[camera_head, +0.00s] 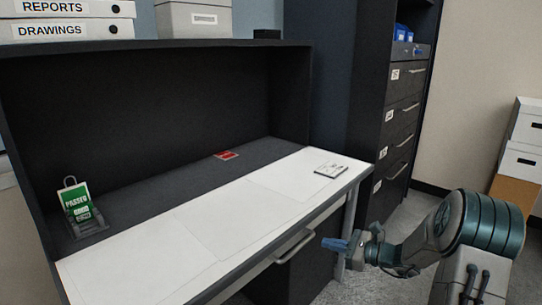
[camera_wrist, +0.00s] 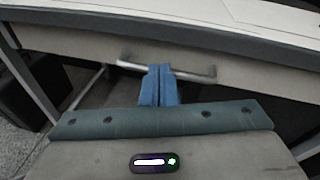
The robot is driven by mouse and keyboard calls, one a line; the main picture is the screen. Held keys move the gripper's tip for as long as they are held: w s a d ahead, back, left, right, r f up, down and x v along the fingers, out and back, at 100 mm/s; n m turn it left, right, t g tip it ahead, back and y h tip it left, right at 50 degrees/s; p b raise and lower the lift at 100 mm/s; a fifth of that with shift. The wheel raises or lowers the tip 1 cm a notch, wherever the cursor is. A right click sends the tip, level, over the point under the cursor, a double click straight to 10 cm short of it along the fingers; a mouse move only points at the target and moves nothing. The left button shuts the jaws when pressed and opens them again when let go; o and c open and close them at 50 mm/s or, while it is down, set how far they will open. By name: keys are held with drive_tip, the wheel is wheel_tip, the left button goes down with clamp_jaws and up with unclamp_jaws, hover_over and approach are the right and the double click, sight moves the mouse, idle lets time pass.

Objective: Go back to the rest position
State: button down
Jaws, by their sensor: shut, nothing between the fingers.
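My gripper (camera_head: 336,244) is at the lower right in the head view, in front of the desk's front edge and apart from the worktop. Its two blue fingers are together and hold nothing; they also show in the wrist view (camera_wrist: 158,86). Behind them in the wrist view is the desk drawer's metal handle (camera_wrist: 198,76). I cannot tell how far the fingers are from the handle. In the head view the same handle (camera_head: 295,246) is left of my gripper. The drawer looks shut.
The desk (camera_head: 120,185) carries a white mat (camera_head: 200,225), a green "PASSED" tag on a dark stand (camera_head: 88,225), a red label (camera_head: 227,155) and a small white card (camera_head: 330,170). A dark drawer cabinet (camera_head: 400,110) and white boxes (camera_head: 525,125) stand at the right. Grey floor shows between.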

drive_tip(key=s+a+r+n+g+h+p, duration=0.35)
drive_tip(key=s+a+r+n, duration=0.2)
drive_tip(key=s+r, duration=0.2)
drive_tip(key=s+a+r+n+g+h+p, duration=0.2)
drive_tip(key=s+a+r+n+g+p, duration=0.25)
drive_tip(key=s+r+n, duration=0.35)
drive_tip(key=s+d+r+n+t+h+p, duration=0.1)
drive_tip(key=s+r+n+h+p, duration=0.3)
drive_tip(key=s, duration=0.4)
drive_tip(key=s+d+r+n+t+h+p, duration=0.1)
drive_tip(key=s+d+r+n+h+p, duration=0.2)
drive_tip(key=s+r+p, duration=0.4)
drive_tip(key=shift+s+d+r+n+h, duration=0.3)
drive_tip(key=shift+s+r+n+h, duration=0.25)
drive_tip(key=shift+n, duration=0.5)
drive_tip(key=shift+a, duration=0.1)
